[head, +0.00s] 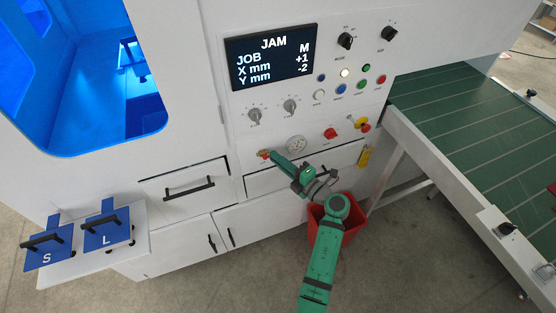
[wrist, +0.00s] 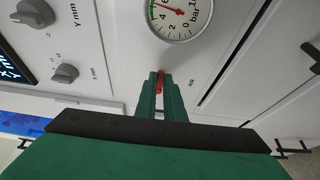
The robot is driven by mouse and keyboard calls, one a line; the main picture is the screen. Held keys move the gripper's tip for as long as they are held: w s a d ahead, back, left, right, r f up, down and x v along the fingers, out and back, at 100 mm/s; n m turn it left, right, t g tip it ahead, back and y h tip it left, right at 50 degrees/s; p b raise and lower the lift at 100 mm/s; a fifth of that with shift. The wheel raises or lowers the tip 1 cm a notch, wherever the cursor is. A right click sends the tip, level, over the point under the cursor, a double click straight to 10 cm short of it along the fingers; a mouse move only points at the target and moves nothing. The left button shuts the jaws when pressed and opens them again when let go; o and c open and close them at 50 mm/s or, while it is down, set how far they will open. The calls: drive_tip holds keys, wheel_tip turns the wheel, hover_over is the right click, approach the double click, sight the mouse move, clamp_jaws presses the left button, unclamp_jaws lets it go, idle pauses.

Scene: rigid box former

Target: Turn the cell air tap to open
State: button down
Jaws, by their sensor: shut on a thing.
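The air tap (head: 263,153) is a small fitting with a red handle on the machine's white front panel, left of the pressure gauge (head: 295,144). In the wrist view the red handle (wrist: 161,80) shows between my fingertips. My gripper (head: 273,157) is shut on this handle, with its green fingers pointing at the panel. In the wrist view the gauge (wrist: 181,17) is just beyond the fingertips, its red needle on the scale near the green band. The fingers and gripper body hide most of the tap.
Drawers with black handles (head: 190,188) lie below the panel. A red bin (head: 337,222) stands under my arm. A red switch (head: 331,133), a yellow-red emergency stop (head: 361,124) and knobs (head: 254,115) are nearby. A display (head: 273,57) reads JAM. A green conveyor (head: 470,105) is at right.

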drive_tip(key=c, duration=1.9)
unclamp_jaws()
drive_tip(key=shift+a, duration=0.1)
drive_tip(key=shift+o, duration=0.2)
drive_tip(key=v, duration=1.1)
drive_tip(key=shift+a, duration=0.15)
